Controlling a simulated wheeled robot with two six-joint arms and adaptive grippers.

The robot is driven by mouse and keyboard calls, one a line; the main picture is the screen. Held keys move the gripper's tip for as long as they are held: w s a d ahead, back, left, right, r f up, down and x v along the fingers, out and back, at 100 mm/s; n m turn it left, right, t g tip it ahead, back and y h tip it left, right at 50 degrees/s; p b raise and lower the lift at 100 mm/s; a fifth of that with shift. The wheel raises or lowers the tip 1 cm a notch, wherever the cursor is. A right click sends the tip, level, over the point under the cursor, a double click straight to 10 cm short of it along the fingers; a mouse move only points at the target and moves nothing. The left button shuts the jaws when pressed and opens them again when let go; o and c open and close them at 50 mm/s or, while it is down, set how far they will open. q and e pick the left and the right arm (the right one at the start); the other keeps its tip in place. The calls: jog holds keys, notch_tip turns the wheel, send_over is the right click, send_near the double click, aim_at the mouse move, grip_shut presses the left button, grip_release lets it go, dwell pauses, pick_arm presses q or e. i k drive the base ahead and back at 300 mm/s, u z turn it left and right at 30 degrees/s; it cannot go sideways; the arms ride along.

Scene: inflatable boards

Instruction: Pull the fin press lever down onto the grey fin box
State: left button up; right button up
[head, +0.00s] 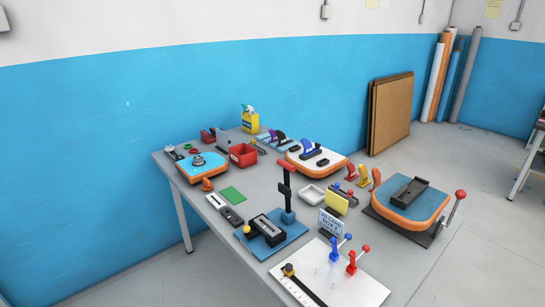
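At the right end of the table, an orange-edged board piece (378,207) with a blue top lies on a dark base plate (412,234). A dark grey, elongated fin box (409,192) lies on its top. A lever (452,208) with a red ball knob (460,194) stands up at the right side of this base, tilted, its knob apart from the fin box. I take it to be the fin press lever. Neither my left nor my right gripper is in view.
The grey table (260,182) is crowded. A black post with a red handle (286,165) stands on a blue base (290,236). A white plate (365,291) with red and blue toggle clamps is at the front. A yellow card (335,204) and a sign (331,222) stand mid-table.

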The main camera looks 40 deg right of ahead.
aim_at(284, 188)
jog(key=u, duration=0.05)
jog(key=i, duration=1.9)
jog(key=z, duration=3.15)
